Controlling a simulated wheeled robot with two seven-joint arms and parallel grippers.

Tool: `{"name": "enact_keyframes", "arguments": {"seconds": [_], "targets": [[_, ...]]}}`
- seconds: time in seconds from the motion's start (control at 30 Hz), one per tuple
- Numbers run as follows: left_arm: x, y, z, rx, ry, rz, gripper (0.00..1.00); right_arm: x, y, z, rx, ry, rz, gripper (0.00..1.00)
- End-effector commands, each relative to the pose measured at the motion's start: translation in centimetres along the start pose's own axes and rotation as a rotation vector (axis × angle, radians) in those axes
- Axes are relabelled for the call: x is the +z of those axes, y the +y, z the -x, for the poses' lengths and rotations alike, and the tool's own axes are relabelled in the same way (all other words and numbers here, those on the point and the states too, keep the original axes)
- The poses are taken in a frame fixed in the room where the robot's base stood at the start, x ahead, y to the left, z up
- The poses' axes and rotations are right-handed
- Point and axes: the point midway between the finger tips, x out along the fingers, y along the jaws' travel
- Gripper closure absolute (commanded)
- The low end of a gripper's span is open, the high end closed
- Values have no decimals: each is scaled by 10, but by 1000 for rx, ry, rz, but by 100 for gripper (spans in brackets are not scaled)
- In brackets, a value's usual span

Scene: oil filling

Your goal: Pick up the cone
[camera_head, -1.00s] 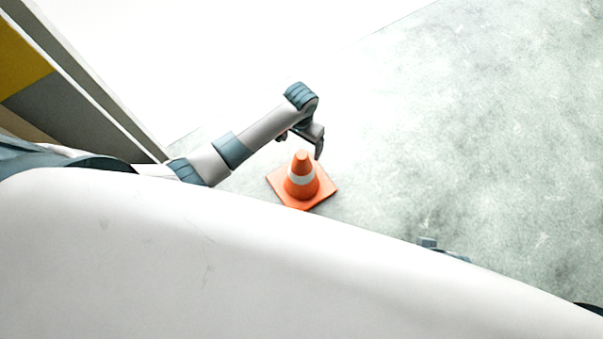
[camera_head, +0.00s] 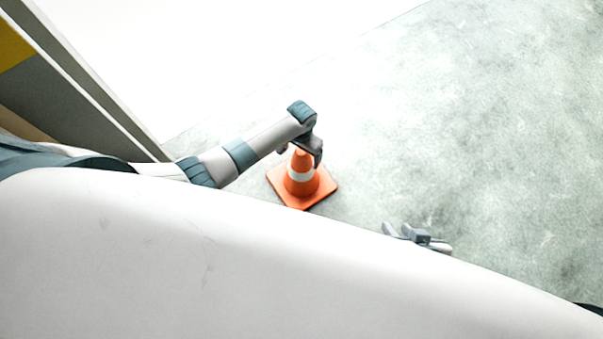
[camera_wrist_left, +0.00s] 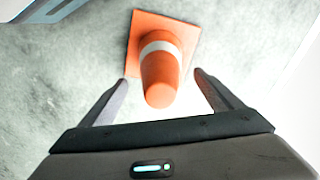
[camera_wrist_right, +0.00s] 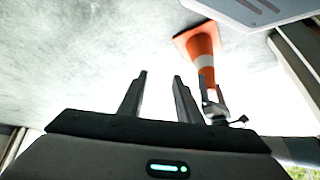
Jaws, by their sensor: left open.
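An orange cone (camera_head: 301,183) with a white band and a square orange base stands upright on the floor in the head view. My left gripper (camera_head: 302,154) is at the cone's top, with its fingers on either side of the tip. In the left wrist view the cone (camera_wrist_left: 160,72) lies between the two open fingers (camera_wrist_left: 161,93), with a gap on each side. My right gripper (camera_head: 408,233) is partly hidden behind my white body. In the right wrist view its fingers (camera_wrist_right: 160,90) are apart and empty, and the cone (camera_wrist_right: 203,52) shows beyond them to the right.
A grey and yellow panel structure (camera_head: 50,95) stands at the left of the head view. The grey floor (camera_head: 470,120) to the right of the cone is clear.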

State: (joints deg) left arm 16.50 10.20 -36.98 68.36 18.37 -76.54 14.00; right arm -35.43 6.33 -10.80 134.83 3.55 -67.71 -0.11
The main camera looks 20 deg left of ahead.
Motion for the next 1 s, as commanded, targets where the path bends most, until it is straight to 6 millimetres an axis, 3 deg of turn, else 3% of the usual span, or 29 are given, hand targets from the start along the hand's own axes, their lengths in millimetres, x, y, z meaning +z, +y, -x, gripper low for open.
{"name": "enact_keyframes", "arguments": {"seconds": [0.17,0.6,1.0], "targets": [[0,0,-5,0,-1,0,14,0,0,-2,-2,6,-1,69],[-3,0,-51,0,-1,1,14,-18,-23,-7,-61,149,-7,69],[-3,0,-52,0,-1,0,14,-21,-24,-6,-64,157,-8,69]]}}
